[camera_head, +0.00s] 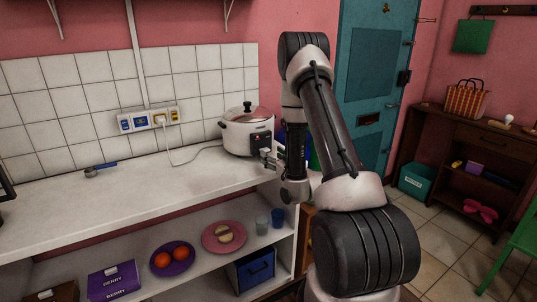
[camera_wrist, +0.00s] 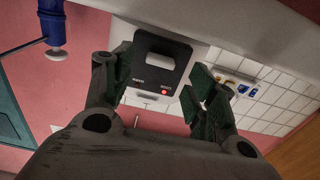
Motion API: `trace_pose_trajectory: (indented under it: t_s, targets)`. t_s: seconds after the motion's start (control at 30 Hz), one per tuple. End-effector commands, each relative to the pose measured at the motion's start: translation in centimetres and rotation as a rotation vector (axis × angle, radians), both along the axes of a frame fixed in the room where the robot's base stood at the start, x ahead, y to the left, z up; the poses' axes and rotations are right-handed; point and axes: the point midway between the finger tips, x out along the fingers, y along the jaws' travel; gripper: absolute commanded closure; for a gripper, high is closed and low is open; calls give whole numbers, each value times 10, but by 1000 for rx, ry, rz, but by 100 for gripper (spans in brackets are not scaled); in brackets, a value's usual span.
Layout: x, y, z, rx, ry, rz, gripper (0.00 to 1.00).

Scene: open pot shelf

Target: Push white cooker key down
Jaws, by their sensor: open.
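The white cooker (camera_head: 236,134) with a steel lid and dark knob stands at the right end of the counter. Its dark front panel (camera_wrist: 146,83) fills the upper middle of the wrist view. The white key (camera_wrist: 160,61) sits in a dark recess there, beside small labels and a lit red lamp (camera_wrist: 164,92). My gripper (camera_wrist: 158,80) is open and empty, its two fingers to either side of the panel in the picture. In the head view my gripper (camera_head: 270,158) is just in front of the panel. I cannot tell whether it touches.
A wall socket strip (camera_head: 149,119) has the cooker's cord plugged in. A blue-handled utensil (camera_head: 101,169) lies far left on the white counter (camera_head: 130,200). Plates, cups and boxes stand on the shelf below. The counter between utensil and cooker is clear apart from the cord.

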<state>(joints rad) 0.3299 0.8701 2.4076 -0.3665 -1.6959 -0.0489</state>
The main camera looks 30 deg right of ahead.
Motion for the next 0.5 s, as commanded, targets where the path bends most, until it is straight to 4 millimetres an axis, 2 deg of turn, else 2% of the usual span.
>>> trace_pose_trajectory:
  t_s: [0.1, 0.2, 0.5]
  targets:
    - [-20, -1, 0, 1, 1, -2, 43]
    - [-30, -1, 0, 1, 1, 0, 43]
    - [-35, -1, 0, 1, 0, 1, 43]
